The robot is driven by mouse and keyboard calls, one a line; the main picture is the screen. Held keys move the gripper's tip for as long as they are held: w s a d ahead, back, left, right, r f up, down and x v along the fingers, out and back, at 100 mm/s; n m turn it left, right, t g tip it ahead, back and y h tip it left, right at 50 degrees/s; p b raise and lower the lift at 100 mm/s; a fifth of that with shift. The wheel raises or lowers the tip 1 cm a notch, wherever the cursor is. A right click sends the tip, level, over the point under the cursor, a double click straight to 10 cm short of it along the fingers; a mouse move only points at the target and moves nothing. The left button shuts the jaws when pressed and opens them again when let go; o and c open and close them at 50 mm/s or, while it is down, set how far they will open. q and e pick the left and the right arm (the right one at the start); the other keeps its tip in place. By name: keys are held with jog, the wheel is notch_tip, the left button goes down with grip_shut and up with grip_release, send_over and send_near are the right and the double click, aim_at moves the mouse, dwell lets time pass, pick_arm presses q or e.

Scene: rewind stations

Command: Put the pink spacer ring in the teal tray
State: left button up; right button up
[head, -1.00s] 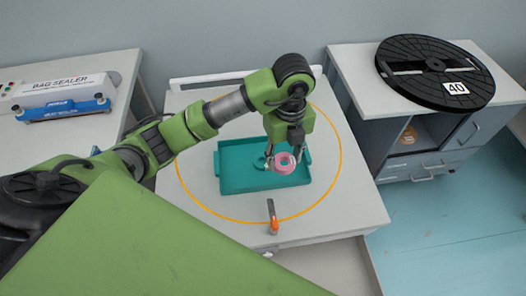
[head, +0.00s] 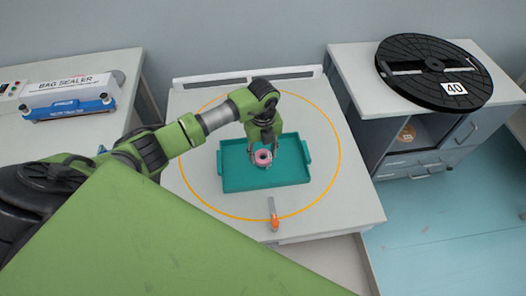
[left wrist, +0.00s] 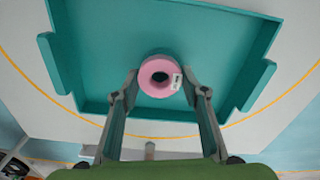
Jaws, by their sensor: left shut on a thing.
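The pink spacer ring (head: 263,160) is between the fingertips of my left gripper (head: 262,153), which is shut on it. In the left wrist view the ring (left wrist: 155,67) shows its dark hole and a white label, with a finger of my left gripper (left wrist: 160,80) on each side. The teal tray (head: 290,180) lies on the table, and the ring is over its floor, inside the outline of its walls. Whether the ring touches the tray floor I cannot tell. The tray also fills much of the left wrist view (left wrist: 230,35). My right gripper is not in view.
An orange-handled tool (head: 274,220) lies in front of the tray on the table (head: 330,215). A bag sealer (head: 70,97) stands on the left bench. A black reel marked 40 (head: 420,65) lies on the right cabinet. The table around the tray is mostly clear.

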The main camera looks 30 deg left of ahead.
pick_arm(q)
jog(key=shift+f, duration=0.1)
jog(key=shift+f, duration=0.15)
jog(key=o, duration=1.1)
jog(key=shift+r, duration=0.45)
notch_tip(320, 180, up, 12)
jog(key=b, duration=0.1)
jog(key=shift+f+b, duration=0.15)
jog(key=shift+b, duration=0.25)
jog(key=shift+f, duration=0.1)
